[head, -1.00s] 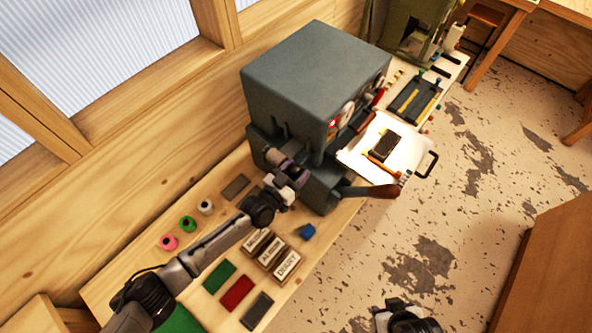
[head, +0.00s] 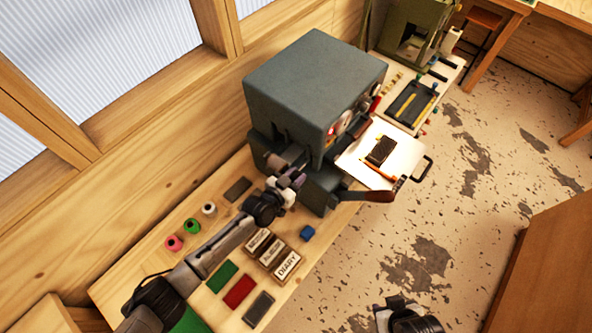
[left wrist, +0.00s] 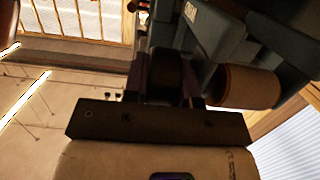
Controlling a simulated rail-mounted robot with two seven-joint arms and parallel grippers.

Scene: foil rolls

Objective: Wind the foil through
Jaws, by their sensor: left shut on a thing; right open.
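The blue-grey foil machine (head: 305,85) stands on the wooden bench. My left gripper (head: 290,178) is at the near left side of the machine, below its overhanging head. In the left wrist view it is shut on a dark blocky piece (left wrist: 166,72); I cannot tell whether this is a knob or another part. A brownish-orange roll (left wrist: 245,87) is mounted on the machine just right of the fingers in that view. No loose strip of foil can be made out. My right gripper (head: 398,308) is open and empty over the floor at the bottom edge.
Pink (head: 174,243), green (head: 192,226) and white (head: 209,209) spools stand on the bench. A white tray (head: 405,159) and a lever (head: 375,196) stick out over the floor.

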